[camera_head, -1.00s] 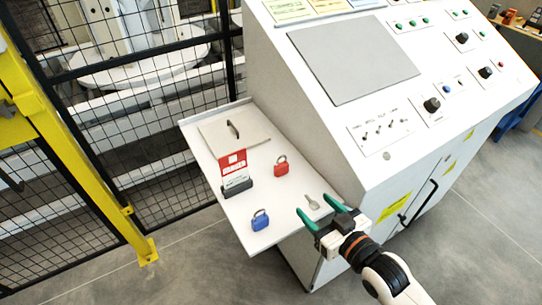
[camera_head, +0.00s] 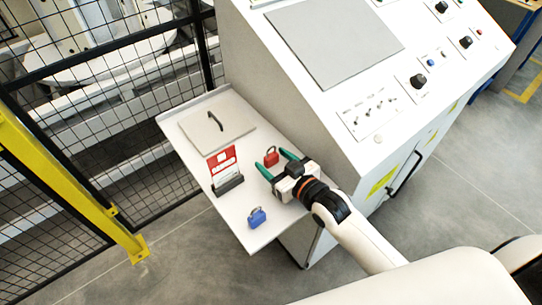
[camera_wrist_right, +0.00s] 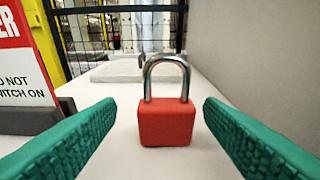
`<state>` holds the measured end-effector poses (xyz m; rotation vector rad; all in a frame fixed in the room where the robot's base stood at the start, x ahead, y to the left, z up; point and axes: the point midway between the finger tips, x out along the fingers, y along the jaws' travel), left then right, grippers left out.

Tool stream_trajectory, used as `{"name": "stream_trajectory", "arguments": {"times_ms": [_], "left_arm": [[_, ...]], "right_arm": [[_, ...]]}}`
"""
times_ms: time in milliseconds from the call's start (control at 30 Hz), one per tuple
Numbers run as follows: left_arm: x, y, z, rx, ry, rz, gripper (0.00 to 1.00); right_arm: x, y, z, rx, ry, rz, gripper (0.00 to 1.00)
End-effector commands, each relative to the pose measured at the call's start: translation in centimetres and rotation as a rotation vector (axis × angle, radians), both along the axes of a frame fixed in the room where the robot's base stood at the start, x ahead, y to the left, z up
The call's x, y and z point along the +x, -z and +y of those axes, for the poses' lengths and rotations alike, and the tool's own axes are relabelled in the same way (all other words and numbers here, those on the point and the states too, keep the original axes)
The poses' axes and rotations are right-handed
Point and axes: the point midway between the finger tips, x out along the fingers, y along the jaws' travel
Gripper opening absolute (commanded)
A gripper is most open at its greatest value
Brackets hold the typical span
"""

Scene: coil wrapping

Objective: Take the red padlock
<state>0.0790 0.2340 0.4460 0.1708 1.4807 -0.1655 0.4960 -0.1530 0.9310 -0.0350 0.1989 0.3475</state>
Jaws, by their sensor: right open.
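The red padlock (camera_head: 271,157) stands upright on the white side shelf (camera_head: 237,226). In the right wrist view the padlock (camera_wrist_right: 166,122) has a red body and a closed silver shackle, and sits between the two green fingers, a little beyond their tips. My right gripper (camera_head: 273,164) is open, low over the shelf, its fingertips pointing at the padlock. In the right wrist view the gripper (camera_wrist_right: 160,112) shows gaps on both sides of the padlock, with no finger touching it. My left gripper is not in view.
A blue padlock (camera_head: 257,217) lies near the shelf's front edge. A red and white danger sign in a dark stand (camera_head: 228,186) is left of the gripper. A grey lid with a handle (camera_head: 217,131) lies behind. The white control cabinet (camera_head: 301,107) rises close on the right.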

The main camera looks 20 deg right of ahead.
Motion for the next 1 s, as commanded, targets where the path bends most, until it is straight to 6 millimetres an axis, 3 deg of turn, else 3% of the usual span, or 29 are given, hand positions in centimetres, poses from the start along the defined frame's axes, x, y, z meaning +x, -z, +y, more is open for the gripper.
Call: {"name": "stream_trajectory", "arguments": {"times_ms": [233,533,833,1000], "left_arm": [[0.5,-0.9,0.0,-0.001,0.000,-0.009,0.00],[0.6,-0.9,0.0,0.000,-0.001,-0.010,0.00],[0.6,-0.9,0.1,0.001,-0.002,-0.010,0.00],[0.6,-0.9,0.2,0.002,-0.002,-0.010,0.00]], "right_arm": [[3.4,0.6,0.8,0.002,0.000,-0.002,0.62],[3.7,0.8,1.0,0.000,0.000,-0.001,0.62],[3.7,0.8,0.9,0.000,0.000,0.000,0.13],[3.7,0.7,0.9,0.000,0.000,-0.002,0.10]]}}
